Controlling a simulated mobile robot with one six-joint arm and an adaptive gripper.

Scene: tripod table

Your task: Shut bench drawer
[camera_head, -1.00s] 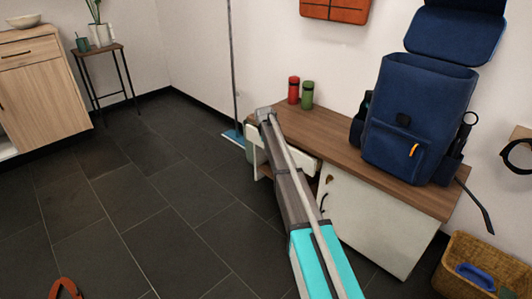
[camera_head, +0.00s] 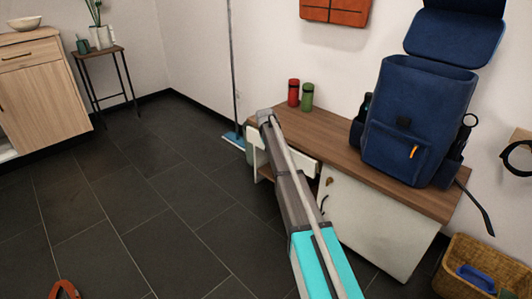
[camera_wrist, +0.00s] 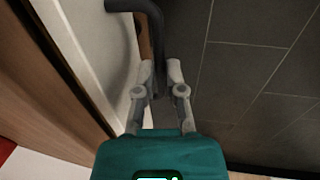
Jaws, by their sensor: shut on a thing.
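The bench (camera_head: 335,150) has a brown wooden top and a white body. Its white drawer (camera_head: 308,164) stands out from the front at the bench's left part, partly hidden behind my arm. In the wrist view, the pale drawer front (camera_wrist: 85,45) runs along the left, with a dark bar handle (camera_wrist: 140,7) on it. My gripper (camera_wrist: 160,70) is shut on the handle, one finger on each side of the bar. In the head view my arm hides the gripper and handle.
A blue backpack (camera_head: 415,120) stands on the bench, with a red bottle (camera_head: 293,93) and a green bottle (camera_head: 307,97) at the back left. A white cabinet door (camera_head: 375,225) is below. A wicker basket (camera_head: 455,252) stands at right.

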